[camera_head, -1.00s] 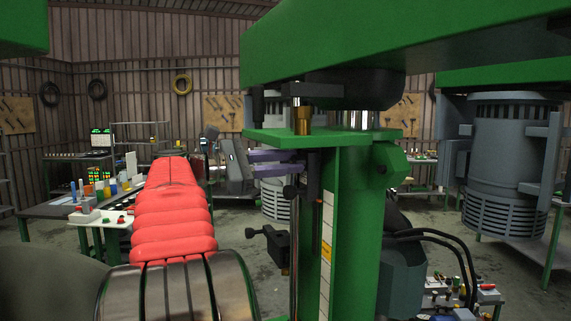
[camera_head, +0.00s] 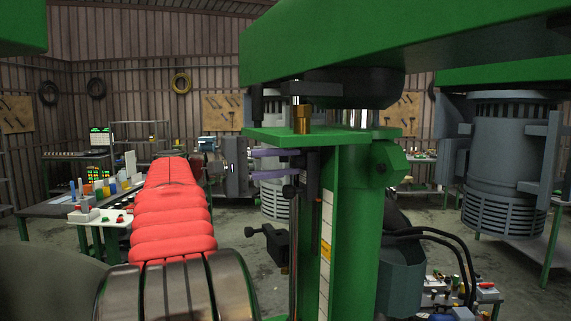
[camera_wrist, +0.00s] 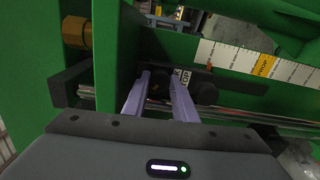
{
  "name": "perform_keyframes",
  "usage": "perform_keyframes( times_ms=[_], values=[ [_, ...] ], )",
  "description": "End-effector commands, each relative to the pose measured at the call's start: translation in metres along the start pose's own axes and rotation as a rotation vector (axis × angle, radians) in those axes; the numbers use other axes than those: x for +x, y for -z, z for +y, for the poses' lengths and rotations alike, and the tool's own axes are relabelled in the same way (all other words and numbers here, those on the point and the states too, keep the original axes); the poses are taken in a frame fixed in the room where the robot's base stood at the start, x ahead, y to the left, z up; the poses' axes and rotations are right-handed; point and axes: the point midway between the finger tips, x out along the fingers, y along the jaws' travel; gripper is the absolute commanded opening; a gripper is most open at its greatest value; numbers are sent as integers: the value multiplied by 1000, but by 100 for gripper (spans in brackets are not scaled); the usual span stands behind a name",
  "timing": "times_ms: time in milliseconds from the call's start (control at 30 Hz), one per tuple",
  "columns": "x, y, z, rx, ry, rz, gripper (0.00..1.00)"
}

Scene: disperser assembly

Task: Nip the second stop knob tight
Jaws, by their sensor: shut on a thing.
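My gripper (camera_head: 300,163) reaches in from the left in the head view, its two purple fingers at the dark stop block (camera_head: 313,168) on the green column, just under the green plate. In the wrist view the fingers (camera_wrist: 160,86) are shut on a small dark knob (camera_wrist: 156,88), mostly hidden between the tips. A round black knob (camera_wrist: 206,92) sits just outside the right finger; it shows below the fingers in the head view (camera_head: 290,191). A black and white STOP label (camera_wrist: 183,77) is behind the tips. A lower black stop (camera_head: 278,246) with a side knob sits further down the rod.
A brass nut (camera_head: 302,119) stands on the green plate (camera_head: 270,137) close above the fingers. A scale strip (camera_head: 326,250) runs down the column (camera_head: 352,235). The green beam (camera_head: 400,45) hangs overhead. A bench with coloured parts (camera_head: 65,208) stands at left.

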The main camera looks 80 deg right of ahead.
Motion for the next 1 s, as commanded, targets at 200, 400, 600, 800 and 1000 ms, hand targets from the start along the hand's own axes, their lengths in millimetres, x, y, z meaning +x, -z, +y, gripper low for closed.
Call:
perform_keyframes(
  times_ms=[200, 400, 600, 800, 1000],
  values=[
    [2, -3, 0, 185, 1, -10, 3],
    [2, -3, -1, 306, 0, -11, 3],
    [2, -3, -1, 369, 0, -11, 3],
    [2, -3, -1, 386, -1, -10, 3],
    [2, -3, 0, 386, -1, -10, 3]
  ],
)
